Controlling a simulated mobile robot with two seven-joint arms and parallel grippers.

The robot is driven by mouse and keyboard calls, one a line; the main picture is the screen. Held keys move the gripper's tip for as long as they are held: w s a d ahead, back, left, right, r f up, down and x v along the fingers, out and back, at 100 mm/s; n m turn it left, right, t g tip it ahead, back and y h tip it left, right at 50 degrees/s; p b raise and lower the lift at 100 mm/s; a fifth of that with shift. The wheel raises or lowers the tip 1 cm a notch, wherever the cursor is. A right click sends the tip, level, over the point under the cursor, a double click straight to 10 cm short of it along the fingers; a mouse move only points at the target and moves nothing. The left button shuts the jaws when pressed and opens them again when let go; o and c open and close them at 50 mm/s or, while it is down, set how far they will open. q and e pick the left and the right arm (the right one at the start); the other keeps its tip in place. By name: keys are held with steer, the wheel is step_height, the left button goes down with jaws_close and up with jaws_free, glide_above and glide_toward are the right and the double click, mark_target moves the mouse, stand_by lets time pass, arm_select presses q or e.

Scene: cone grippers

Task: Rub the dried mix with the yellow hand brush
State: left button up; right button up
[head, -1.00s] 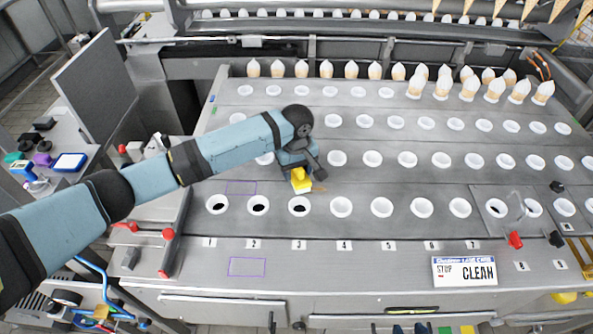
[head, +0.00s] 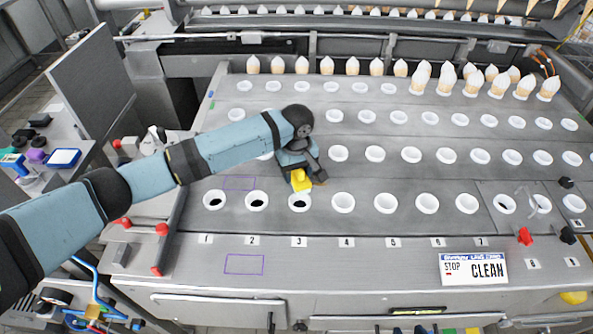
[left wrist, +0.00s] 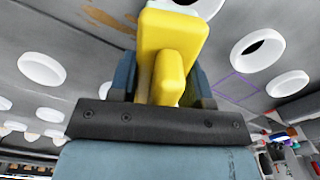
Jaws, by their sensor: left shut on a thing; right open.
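My left gripper (head: 297,166) is shut on the yellow hand brush (head: 301,180). The brush is just behind the white-rimmed hole above number 3, close to the metal deck. In the left wrist view the brush (left wrist: 170,50) stands between the two blue fingers, and its bristle side is hidden. A brown smear, which looks like the dried mix (left wrist: 110,17), lies on the grey deck left of the brush in that view. In the head view the arm and brush largely hide that spot. I cannot tell whether the bristles touch the deck. My right gripper is not in view.
Rows of white-rimmed holes cover the deck (head: 400,226). Cones (head: 445,80) stand along the back. A red knob (head: 525,236) and a STOP CLEAN sign (head: 473,269) are at the right front. Red-tipped levers (head: 162,230) stand at the left.

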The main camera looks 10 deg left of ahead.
arm_select(q)
steer(key=shift+f, duration=0.35)
